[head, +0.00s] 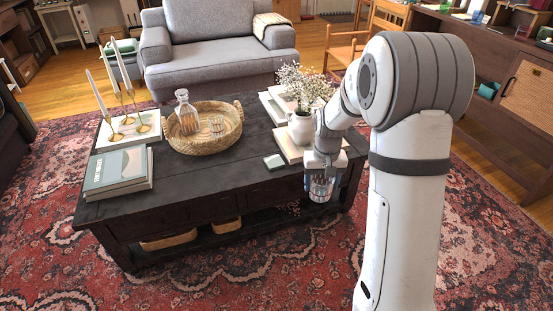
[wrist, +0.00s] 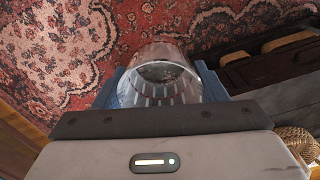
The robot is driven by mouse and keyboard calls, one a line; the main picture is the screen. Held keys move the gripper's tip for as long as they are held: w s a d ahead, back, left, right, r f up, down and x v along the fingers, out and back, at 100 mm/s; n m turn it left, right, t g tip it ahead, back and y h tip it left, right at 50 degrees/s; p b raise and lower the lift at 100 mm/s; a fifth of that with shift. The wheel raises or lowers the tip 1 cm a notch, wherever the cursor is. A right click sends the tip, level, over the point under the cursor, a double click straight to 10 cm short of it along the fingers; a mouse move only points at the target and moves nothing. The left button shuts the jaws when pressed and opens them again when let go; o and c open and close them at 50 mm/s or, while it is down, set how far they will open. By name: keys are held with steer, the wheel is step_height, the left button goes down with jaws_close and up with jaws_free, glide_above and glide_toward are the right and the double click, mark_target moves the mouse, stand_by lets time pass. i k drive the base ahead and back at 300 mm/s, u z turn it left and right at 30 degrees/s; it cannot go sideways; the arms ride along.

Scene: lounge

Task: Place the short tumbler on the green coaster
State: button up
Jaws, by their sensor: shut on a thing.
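The short tumbler (head: 320,189) is clear glass with a faceted lower part. My gripper (head: 321,178) is shut on it, and the tumbler hangs just off the near edge of the dark coffee table, near its right end. In the wrist view, the tumbler (wrist: 160,75) sits between the two blue fingers of my gripper (wrist: 160,88), with the rug beyond it.
A white vase (head: 301,128) of small flowers stands on books just behind the coaster. A wicker tray (head: 205,142) holds a decanter (head: 184,110) and another glass (head: 217,126). Books (head: 118,173) and brass candlesticks (head: 140,124) occupy the left end. The table's front middle is clear.

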mark_target(274, 161)
steer(key=i, duration=0.9)
